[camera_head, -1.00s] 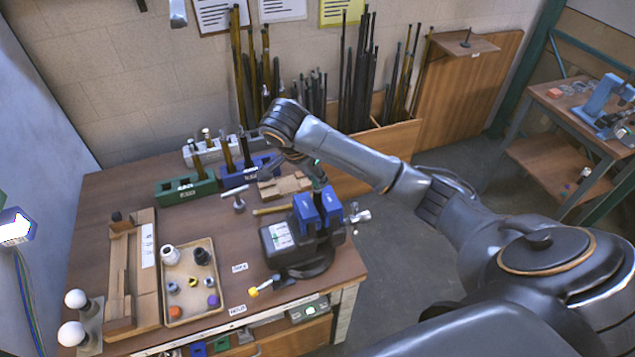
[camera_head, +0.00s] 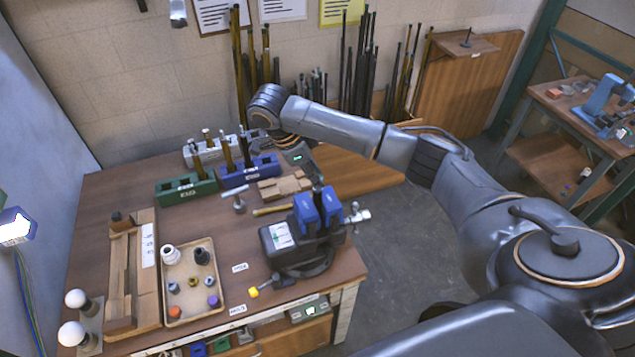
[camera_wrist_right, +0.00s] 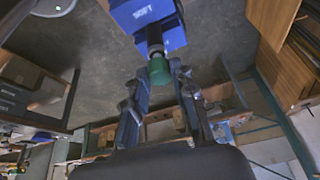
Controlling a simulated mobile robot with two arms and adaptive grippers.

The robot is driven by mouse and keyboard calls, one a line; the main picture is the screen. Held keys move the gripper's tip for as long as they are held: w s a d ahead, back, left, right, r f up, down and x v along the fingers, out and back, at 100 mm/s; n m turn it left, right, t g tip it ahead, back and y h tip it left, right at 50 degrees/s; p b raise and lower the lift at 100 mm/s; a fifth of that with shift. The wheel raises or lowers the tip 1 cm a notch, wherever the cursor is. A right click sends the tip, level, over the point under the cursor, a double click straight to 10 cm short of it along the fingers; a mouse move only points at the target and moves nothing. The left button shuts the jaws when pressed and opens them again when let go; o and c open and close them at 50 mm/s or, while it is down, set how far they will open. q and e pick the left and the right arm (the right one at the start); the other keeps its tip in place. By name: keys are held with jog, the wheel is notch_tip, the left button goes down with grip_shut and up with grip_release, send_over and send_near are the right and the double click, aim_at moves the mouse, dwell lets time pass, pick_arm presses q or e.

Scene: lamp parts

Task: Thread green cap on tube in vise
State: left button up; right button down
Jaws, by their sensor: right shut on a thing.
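The vise (camera_head: 283,240) stands at the front right of the bench, with blue jaws (camera_head: 308,214). In the right wrist view a blue jaw (camera_wrist_right: 145,12) holds a dark tube (camera_wrist_right: 154,38). The green cap (camera_wrist_right: 159,70) is in line with the tube's end and appears to touch it; I cannot tell how far it is threaded. My right gripper (camera_wrist_right: 160,78) is shut on the green cap, one finger on each side. In the head view my right gripper (camera_head: 316,176) is just above the vise jaws, and the cap is hidden. My left gripper is not in view.
A tray (camera_head: 205,312) of small parts, a wooden fixture (camera_head: 120,275) and two white bulbs (camera_head: 75,299) are at the left. Green (camera_head: 172,195) and blue (camera_head: 235,178) holders stand at the back.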

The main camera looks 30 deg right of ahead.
jog(key=shift+f+m, duration=0.15)
jog(key=shift+m, duration=0.35)
jog(key=shift+d+m+g, duration=0.1)
jog(key=shift+m+g, duration=0.2)
jog(key=shift+m, duration=0.2)
jog(key=c, duration=1.4)
grip_release()
jog(key=o, duration=0.4)
jog(key=shift+w, duration=0.15)
jog(key=v, duration=1.2)
jog(key=shift+w+d, duration=0.1)
jog(key=shift+d, duration=0.15)
